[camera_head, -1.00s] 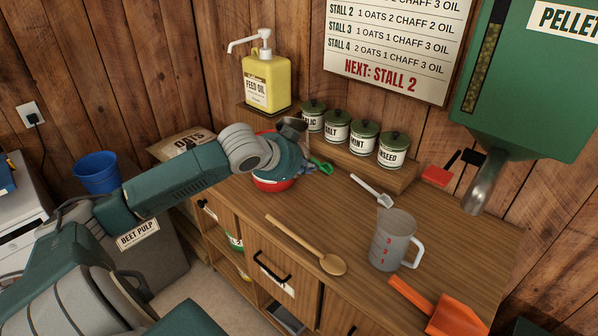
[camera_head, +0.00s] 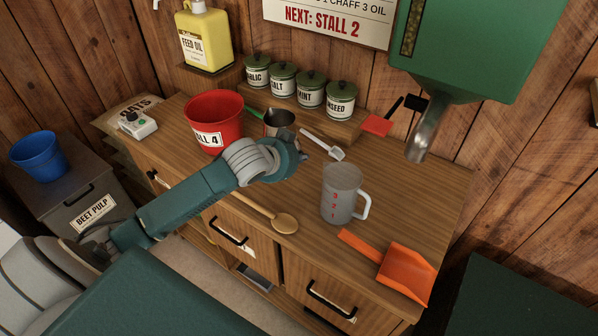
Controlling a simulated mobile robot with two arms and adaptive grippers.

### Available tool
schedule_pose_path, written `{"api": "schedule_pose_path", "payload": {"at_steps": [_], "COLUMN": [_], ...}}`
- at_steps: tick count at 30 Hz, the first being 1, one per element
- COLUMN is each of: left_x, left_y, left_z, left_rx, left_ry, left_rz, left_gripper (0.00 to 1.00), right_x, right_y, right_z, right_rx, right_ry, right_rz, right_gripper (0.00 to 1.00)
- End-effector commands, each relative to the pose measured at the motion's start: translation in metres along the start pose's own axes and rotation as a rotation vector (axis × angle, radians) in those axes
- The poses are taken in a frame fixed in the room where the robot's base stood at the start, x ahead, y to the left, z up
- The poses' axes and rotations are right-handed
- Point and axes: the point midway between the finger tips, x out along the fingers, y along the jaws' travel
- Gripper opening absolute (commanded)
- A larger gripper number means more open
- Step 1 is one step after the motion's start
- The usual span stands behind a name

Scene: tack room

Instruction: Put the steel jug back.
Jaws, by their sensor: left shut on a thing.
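The steel jug (camera_head: 279,120) shows just beyond my left wrist, in front of the label jars and right of the red bucket. My left gripper (camera_head: 288,143) is shut on the jug. The wrist hides the fingers and the jug's lower part, so I cannot tell whether its base touches the counter. My right gripper is not in view.
On the wooden counter (camera_head: 400,195) are a red bucket (camera_head: 214,118), white scoop (camera_head: 323,145), clear measuring jug (camera_head: 341,194), wooden spoon (camera_head: 283,222) and orange scoop (camera_head: 405,272). Several green-lidded jars (camera_head: 311,92) line a raised shelf. A green pellet dispenser (camera_head: 480,50) hangs at right.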

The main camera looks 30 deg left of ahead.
Motion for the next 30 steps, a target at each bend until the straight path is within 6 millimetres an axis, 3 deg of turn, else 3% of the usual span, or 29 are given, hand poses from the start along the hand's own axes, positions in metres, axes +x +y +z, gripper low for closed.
{"api": "schedule_pose_path", "payload": {"at_steps": [6,9,15,28,30], "left_x": [0.015,0.022,0.039,0.043,0.043], "left_y": [0.010,0.018,0.030,0.034,0.034], "left_z": [0.014,0.022,0.038,0.042,0.043], "left_rx": [0.000,0.000,0.000,0.001,0.001], "left_ry": [0.003,-0.001,0.002,0.003,0.001], "left_rz": [-0.003,0.000,-0.001,-0.002,-0.001], "left_gripper": [0.00,0.00,0.00,0.00,0.19], "right_x": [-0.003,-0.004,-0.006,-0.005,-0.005], "right_y": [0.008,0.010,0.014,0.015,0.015], "right_z": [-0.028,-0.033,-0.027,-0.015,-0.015], "right_rx": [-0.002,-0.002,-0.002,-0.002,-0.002], "right_ry": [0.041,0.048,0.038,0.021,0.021], "right_rz": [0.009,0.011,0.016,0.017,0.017], "right_gripper": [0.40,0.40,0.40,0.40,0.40]}}
